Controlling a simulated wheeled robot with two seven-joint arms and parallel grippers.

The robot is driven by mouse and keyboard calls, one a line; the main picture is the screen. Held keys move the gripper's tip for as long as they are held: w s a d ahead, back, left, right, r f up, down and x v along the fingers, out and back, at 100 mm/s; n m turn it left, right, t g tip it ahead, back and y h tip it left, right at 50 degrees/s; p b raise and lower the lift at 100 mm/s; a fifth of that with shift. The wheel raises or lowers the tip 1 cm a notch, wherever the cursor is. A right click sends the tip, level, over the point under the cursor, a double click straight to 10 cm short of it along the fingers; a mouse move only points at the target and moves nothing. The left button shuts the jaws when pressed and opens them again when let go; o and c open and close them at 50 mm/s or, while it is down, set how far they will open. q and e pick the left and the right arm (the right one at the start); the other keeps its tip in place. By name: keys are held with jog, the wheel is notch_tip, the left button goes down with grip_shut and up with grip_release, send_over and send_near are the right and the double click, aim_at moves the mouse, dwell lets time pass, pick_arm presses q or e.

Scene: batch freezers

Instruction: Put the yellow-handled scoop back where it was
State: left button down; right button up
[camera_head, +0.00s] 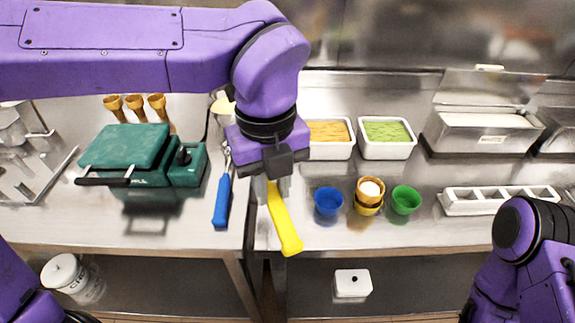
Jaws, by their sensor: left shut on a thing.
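The yellow-handled scoop (285,222) hangs from my left gripper (272,183), which is shut on it. Its yellow handle points down and toward the front edge of the counter. The scoop's head is hidden behind the gripper and arm. A blue-handled scoop (222,202) lies on the counter just left of the gripper. Two tubs, one of orange ice cream (329,132) and one of green ice cream (386,133), stand behind and to the right. My right arm shows at the lower right, but its gripper is out of view.
A green waffle iron (126,152) stands at the left, with several cones (135,104) behind it. A blue cup (328,201), stacked orange cups (369,193) and a green cup (405,199) stand right of the scoop. A white divided tray (500,198) is farther right.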

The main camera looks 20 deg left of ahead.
pick_arm(q)
jog(key=w+f+p, duration=0.1)
jog(key=w+f, duration=0.2)
jog(key=w, duration=0.1)
jog(key=w+a+f+p, duration=0.1)
jog(key=w+f+p, duration=0.1)
jog(key=w+f, duration=0.1)
jog(key=w+f+p, duration=0.1)
jog(key=w+f, duration=0.1)
jog(key=w, duration=0.3)
jog(key=shift+w+a+f+p, duration=0.15)
jog(key=shift+a+f+p, duration=0.25)
notch_tip(320, 180, down, 4)
jog(key=shift+w+r+p, duration=0.15)
jog(key=shift+r+p, duration=0.05)
jog(key=shift+p, duration=0.1)
jog(key=shift+w+f, duration=0.15)
jog(key=shift+f, duration=0.15)
jog(key=c, duration=0.9)
grip_release()
jog(key=shift+c, duration=0.2)
jog(key=shift+r, duration=0.2)
notch_tip(320, 180, up, 12)
jog(key=b, duration=0.1)
jog(key=shift+a+b, duration=0.15)
jog(key=shift+b, duration=0.15)
